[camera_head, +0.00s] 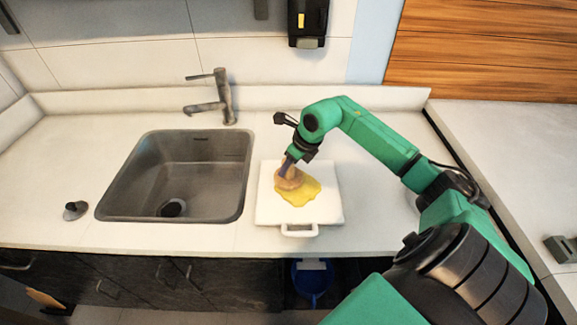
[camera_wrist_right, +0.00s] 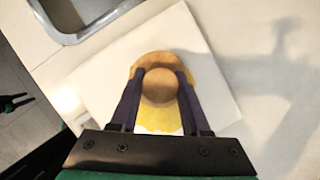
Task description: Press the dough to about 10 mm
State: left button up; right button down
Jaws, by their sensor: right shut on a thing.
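The yellow dough (camera_head: 313,191) lies flat and uneven on a white cutting board (camera_head: 329,214) right of the sink. It also shows in the right wrist view (camera_wrist_right: 158,119). My right gripper (camera_head: 288,168) is shut on the knob of a round wooden press (camera_head: 289,181). In the right wrist view the two dark fingers (camera_wrist_right: 158,86) hold the knob from both sides, and the press disc (camera_wrist_right: 155,59) spreads out below it. The press is over the dough's upper left part. I cannot tell how firmly it touches. The dough's thickness cannot be read.
A steel sink (camera_head: 180,176) with a faucet (camera_head: 217,98) is left of the board. A small dark stopper (camera_head: 75,210) lies on the counter at the far left. The counter right of the board is clear. A blue bucket (camera_head: 312,281) sits below the edge.

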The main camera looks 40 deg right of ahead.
jog(key=shift+f+b, duration=0.3)
jog(key=shift+r+p, duration=2.4)
jog(key=shift+r, duration=1.55)
jog(key=shift+f, duration=0.1)
